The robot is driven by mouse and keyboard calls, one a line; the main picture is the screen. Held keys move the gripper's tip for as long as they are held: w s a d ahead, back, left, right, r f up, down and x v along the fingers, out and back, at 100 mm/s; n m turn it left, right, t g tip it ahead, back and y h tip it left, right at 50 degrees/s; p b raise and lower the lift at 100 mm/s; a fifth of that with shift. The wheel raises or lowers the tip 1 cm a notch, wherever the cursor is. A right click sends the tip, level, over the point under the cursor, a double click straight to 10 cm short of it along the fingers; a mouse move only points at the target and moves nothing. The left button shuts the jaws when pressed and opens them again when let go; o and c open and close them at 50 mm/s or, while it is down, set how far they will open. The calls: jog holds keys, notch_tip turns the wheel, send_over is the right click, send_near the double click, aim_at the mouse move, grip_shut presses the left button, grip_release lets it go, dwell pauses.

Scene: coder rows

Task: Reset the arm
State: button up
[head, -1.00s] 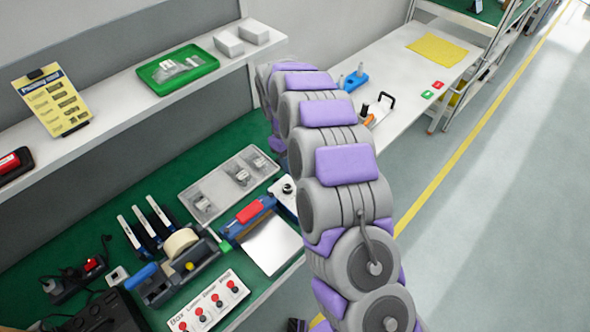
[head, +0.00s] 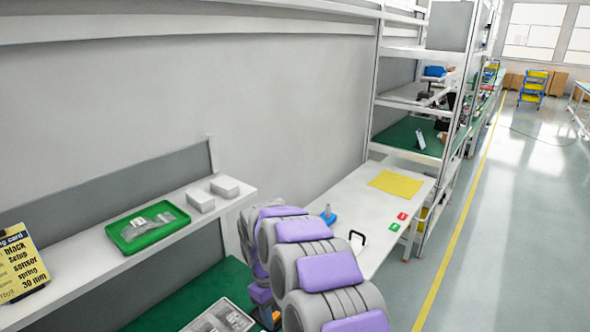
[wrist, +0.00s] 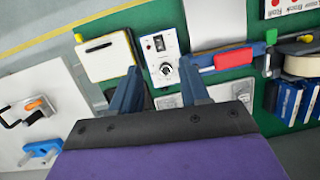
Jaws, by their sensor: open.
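My purple and grey arm (head: 310,265) rises from the bottom edge of the head view and bends over the bench side. Beyond the fingers is a white box with a black knob (wrist: 163,58) on the green bench top. I cannot tell how far the fingers are above it.
A shelf holds a green tray (head: 147,240) and white boxes (head: 225,186). A white table with a yellow sheet (head: 396,183) stands beyond my arm. Near the fingers are a white pad (wrist: 105,60) and a red-handled tool (wrist: 234,59). The aisle floor (head: 530,220) at right is clear.

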jog(key=s+d+r+m+y, duration=0.1)
jog(key=s+d+r+m, duration=0.1)
jog(key=s+d+r, duration=0.65)
jog(key=s+d+r+m, duration=0.1)
jog(key=s+d+m, duration=0.2)
jog(key=s, duration=1)
jog(key=s+d+r+m, duration=0.2)
jog(key=s+d+m, duration=0.2)
jog(key=s+d, duration=0.4)
jog(key=s, duration=0.6)
jog(key=shift+s+r+m+y, duration=0.2)
jog(key=shift+r+m+y, duration=0.1)
jog(key=shift+y, duration=0.1)
jog(key=shift+d, duration=0.1)
